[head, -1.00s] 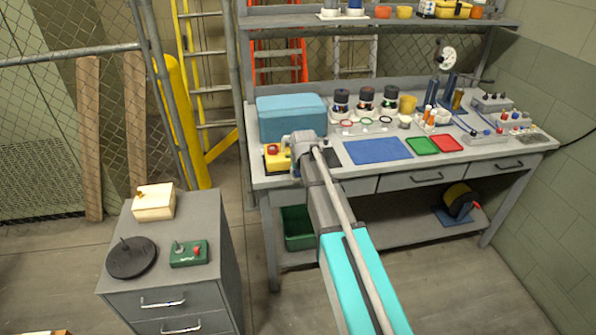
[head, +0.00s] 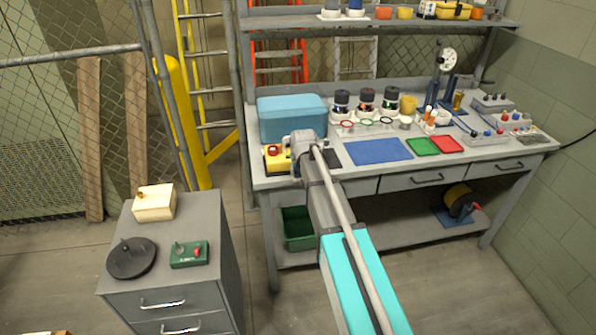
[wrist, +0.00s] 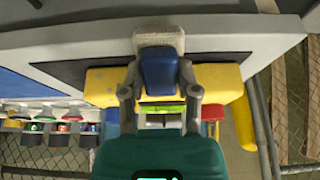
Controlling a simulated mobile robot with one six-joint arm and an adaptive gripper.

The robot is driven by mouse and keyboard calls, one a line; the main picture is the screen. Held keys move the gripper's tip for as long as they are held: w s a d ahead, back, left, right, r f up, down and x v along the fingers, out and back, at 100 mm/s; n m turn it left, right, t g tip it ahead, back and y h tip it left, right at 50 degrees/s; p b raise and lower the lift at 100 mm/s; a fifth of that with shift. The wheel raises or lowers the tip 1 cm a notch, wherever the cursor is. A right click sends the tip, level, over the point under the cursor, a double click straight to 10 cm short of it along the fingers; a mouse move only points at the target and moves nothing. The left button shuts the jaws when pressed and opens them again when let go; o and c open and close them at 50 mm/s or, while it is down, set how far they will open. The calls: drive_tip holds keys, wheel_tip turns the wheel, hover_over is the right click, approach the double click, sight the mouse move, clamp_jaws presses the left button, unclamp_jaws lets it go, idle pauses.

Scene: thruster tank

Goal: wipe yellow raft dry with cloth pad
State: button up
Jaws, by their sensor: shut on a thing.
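The yellow raft (head: 283,165) lies at the bench's front left corner, with a red-topped part at its left end. My gripper hides much of it in the head view. In the wrist view the yellow raft (wrist: 223,82) spans behind the fingers. My gripper (wrist: 158,85) is shut on the cloth pad, a blue block (wrist: 158,72) with a beige cloth face (wrist: 158,42). The pad is over the raft's middle; whether it touches cannot be told. In the head view my gripper (head: 303,143) hides the pad.
A teal tank (head: 291,118) stands close behind the raft. A dark mat (head: 331,158) lies under or beside the raft, and a blue mat (head: 378,151) is farther right. Black-topped jars (head: 366,98) stand behind. The bench's front edge is close.

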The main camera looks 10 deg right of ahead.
drive_tip(key=shift+w, duration=0.4)
idle(0.6)
drive_tip(key=shift+d, duration=0.3)
drive_tip(key=shift+d, duration=0.75)
drive_tip(key=shift+d, duration=0.2)
drive_tip(key=shift+w+d, duration=0.1)
drive_tip(key=shift+d, duration=0.8)
drive_tip(key=shift+d, duration=0.25)
drive_tip(key=shift+d, duration=0.85)
drive_tip(key=shift+a, duration=0.15)
